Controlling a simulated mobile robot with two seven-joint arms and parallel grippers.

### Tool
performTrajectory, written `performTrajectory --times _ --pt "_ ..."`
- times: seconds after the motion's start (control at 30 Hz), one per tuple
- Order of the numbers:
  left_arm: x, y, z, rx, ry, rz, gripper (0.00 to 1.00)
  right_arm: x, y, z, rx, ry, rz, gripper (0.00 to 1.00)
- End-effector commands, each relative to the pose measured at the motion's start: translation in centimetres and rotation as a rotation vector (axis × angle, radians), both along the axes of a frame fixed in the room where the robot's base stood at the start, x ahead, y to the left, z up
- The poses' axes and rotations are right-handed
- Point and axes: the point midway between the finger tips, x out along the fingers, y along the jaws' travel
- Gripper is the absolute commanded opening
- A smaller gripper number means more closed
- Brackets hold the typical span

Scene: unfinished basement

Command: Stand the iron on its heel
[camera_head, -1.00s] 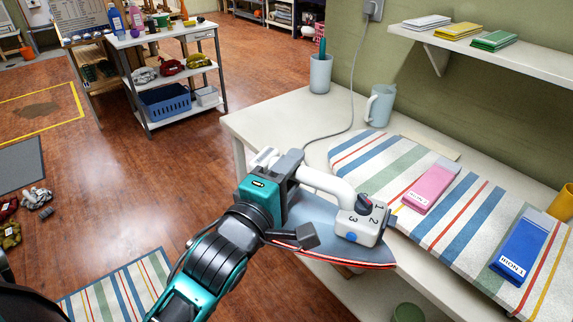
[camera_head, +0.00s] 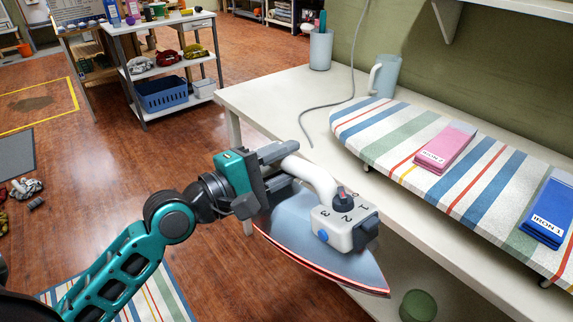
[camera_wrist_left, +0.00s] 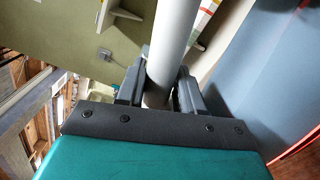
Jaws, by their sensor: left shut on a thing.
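The iron (camera_head: 345,222) has a white body and handle, a numbered dial and a blue-grey soleplate with a red edge. My left gripper (camera_head: 285,165) is shut on its white handle, which also shows between the fingers in the left wrist view (camera_wrist_left: 168,60). The iron hangs tilted in front of the table's front edge, its pointed tip toward the lower right. The soleplate shows at the right of the left wrist view. It appears clear of the tabletop. My right gripper is not in view.
A striped ironing board (camera_head: 420,150) lies on the white table (camera_head: 270,95), with a pink packet (camera_head: 445,147) and a blue packet (camera_head: 549,210) on it. A mug (camera_head: 384,76), a holder (camera_head: 320,50) and the cord stand behind. The table's left part is clear.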

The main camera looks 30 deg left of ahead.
Motion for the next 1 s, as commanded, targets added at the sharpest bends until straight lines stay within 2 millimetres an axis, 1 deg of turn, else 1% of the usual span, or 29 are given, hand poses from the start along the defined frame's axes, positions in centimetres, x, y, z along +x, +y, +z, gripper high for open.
performTrajectory --times 0.03,0.47,0.57,0.73,1.0 --pt "0.0 0.1 0.4 -0.016 -0.008 -0.01 0.0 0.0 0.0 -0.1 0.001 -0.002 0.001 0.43" --pt "-0.1 1.2 0.4 -0.082 0.028 -0.068 0.0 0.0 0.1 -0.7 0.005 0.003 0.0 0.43" --pt "0.3 2.0 0.6 -0.106 0.042 -0.068 0.0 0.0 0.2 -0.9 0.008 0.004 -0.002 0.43" --pt "1.3 4.0 1.3 -0.154 0.064 -0.038 0.0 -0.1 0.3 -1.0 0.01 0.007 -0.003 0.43" --pt "3.3 7.4 3.1 -0.213 0.081 0.046 0.0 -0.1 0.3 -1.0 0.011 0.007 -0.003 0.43"
